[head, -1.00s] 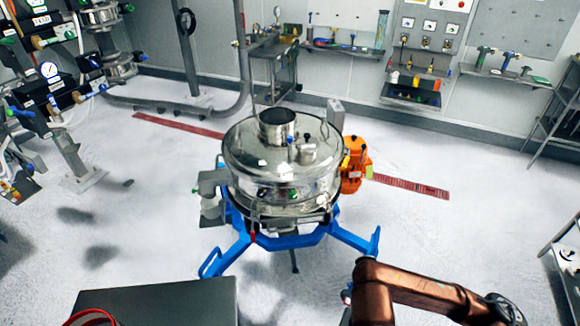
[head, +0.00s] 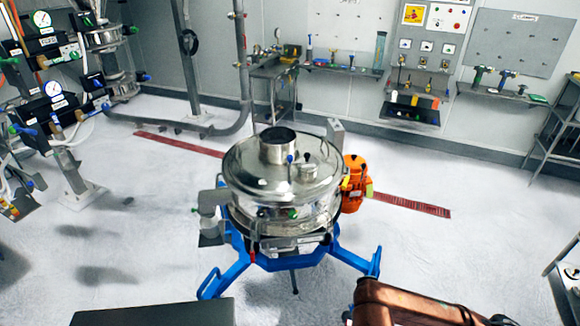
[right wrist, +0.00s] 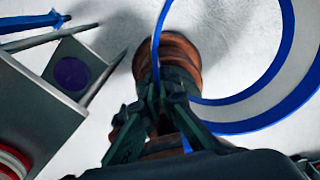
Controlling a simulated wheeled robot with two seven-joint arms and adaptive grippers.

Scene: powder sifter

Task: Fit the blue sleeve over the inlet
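The sifter's inlet (head: 278,151) is a short, open steel cylinder standing upright on the round metal lid. Nothing sits over it in the head view. The blue sleeve (right wrist: 255,108) shows in the right wrist view as a large ring with blue edges and a pale band, cut off by the frame. My right gripper (right wrist: 157,98) appears shut on the sleeve's left edge; the fingers are dark and partly hide the contact. In the head view only part of my right arm shows at lower right; gripper and sleeve are out of that view. My left gripper is in no view.
The sifter (head: 282,185) stands on blue legs, with an orange motor (head: 355,183) at its right. A small fitting (head: 307,170) rises beside the inlet. A dark tabletop (head: 155,313) is at lower left. A red-and-white ring (right wrist: 10,162) shows at the wrist view's left edge.

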